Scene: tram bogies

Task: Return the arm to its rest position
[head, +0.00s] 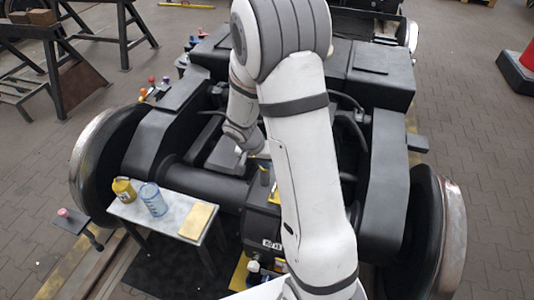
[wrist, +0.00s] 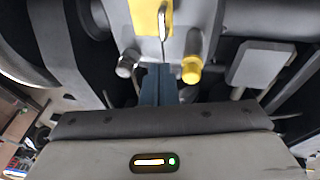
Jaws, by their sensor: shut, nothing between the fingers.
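My white and grey arm reaches out from the bottom of the head view over the black bogie (head: 388,150). Its wrist bends down towards the middle of the bogie frame, left of the large arm link, and the fingertips cannot be made out there. In the wrist view my gripper (wrist: 158,70) is shut with nothing between its blue-grey fingers. The fingers point at a grey block with a yellow-tipped fitting (wrist: 191,68) on their right and a silver fitting (wrist: 128,62) on their left. I cannot tell whether the fingers touch anything.
A small bench (head: 180,222) at front left carries a yellow can (head: 123,190), a blue container (head: 153,199) and a yellow pad (head: 197,221). Bogie wheels (head: 95,165) flank the frame. Dark trestles (head: 62,70) stand at back left. Paved floor (head: 465,120) is free at right.

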